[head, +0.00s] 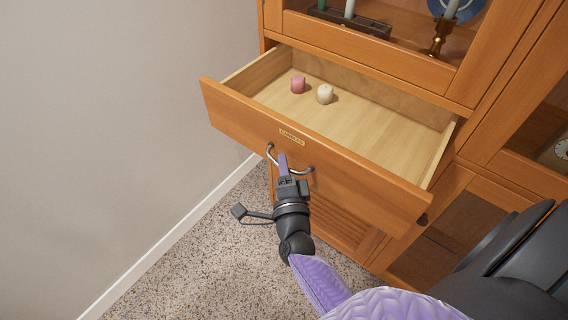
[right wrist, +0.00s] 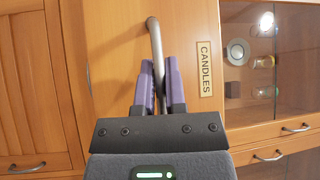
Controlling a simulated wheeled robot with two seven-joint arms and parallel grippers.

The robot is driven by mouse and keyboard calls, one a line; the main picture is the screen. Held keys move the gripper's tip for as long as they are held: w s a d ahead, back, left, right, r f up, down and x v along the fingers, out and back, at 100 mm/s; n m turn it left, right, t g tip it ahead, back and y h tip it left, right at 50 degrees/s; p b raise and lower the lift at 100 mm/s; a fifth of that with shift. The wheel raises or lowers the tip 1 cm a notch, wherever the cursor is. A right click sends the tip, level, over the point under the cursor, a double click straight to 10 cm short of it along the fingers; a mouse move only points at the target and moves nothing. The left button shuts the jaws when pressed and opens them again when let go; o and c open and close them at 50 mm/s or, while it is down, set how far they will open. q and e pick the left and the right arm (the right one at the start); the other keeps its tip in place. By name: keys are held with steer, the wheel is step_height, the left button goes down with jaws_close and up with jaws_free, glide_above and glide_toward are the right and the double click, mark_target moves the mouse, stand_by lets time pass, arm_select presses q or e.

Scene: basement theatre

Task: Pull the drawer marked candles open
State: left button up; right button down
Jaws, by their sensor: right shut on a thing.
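The wooden drawer marked candles (head: 330,165) stands pulled out from the cabinet, its inside open to view. The brass label (head: 292,137) is on the drawer front; in the right wrist view the label (right wrist: 205,69) reads CANDLES. My right gripper (head: 284,160) is shut on the curved metal handle (head: 305,171) below the label. In the right wrist view the purple fingers (right wrist: 160,85) close around the handle (right wrist: 154,38). My left gripper is not in view.
Above the drawer is a cabinet section with candlesticks (head: 440,35). A louvred door (head: 340,225) is below. A plain wall (head: 120,110) is at the left. The carpet (head: 190,245) in front is clear.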

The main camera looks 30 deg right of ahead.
steer(key=c, duration=0.7)
jaws_free()
steer(key=v, duration=1)
